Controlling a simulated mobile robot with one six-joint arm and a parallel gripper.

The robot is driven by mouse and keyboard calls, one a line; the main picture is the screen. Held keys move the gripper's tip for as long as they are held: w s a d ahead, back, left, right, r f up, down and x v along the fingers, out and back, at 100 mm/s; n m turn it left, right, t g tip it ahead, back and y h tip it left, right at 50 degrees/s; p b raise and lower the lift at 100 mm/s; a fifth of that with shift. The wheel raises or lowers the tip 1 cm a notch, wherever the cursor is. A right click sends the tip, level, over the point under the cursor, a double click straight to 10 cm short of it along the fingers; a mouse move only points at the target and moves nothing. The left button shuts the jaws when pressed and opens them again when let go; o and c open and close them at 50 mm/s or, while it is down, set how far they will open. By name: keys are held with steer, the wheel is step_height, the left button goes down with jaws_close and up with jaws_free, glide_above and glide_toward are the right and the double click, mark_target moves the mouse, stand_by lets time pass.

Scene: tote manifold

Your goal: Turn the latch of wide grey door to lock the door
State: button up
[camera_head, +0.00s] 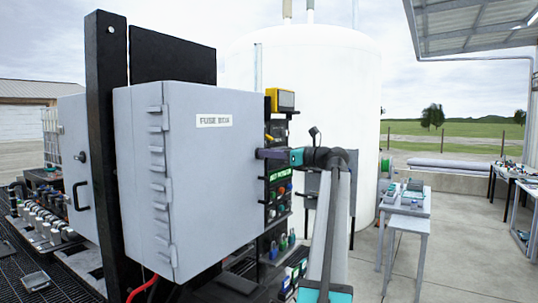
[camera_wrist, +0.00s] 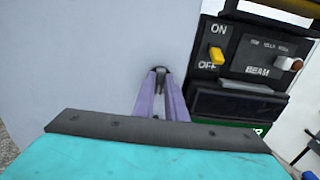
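The wide grey door (camera_head: 208,165), labelled FUSE BOX, looks closed in the head view, with hinges along its left side. Its pale surface also fills the left of the wrist view (camera_wrist: 80,60). The latch (camera_wrist: 158,76) shows in the wrist view as a small dark piece between the tips of my purple fingers. My gripper (camera_wrist: 159,84) is close against the door, its fingertips drawn in around the latch. In the head view my gripper (camera_head: 262,154) is at the door's right edge; the latch is hidden there. The fingers cover most of the latch, so its angle is unclear.
A control panel (camera_wrist: 255,60) with a yellow ON/OFF switch and a BEAM switch is close right of my gripper. A black post (camera_head: 105,150) stands left of the box. Another grey cabinet (camera_head: 75,140) with a black handle is farther left. Tables (camera_head: 405,222) stand at right.

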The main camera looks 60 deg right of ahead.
jaws_close()
steer(key=shift+n, duration=0.4)
steer(key=n+b, duration=0.3)
steer(key=n, duration=0.2)
steer(key=n+b, duration=0.4)
steer(key=n, duration=0.2)
steer(key=n+b, duration=0.4)
steer(key=n, duration=0.2)
steer(key=shift+a+f, duration=0.2)
steer(key=shift+f, duration=0.1)
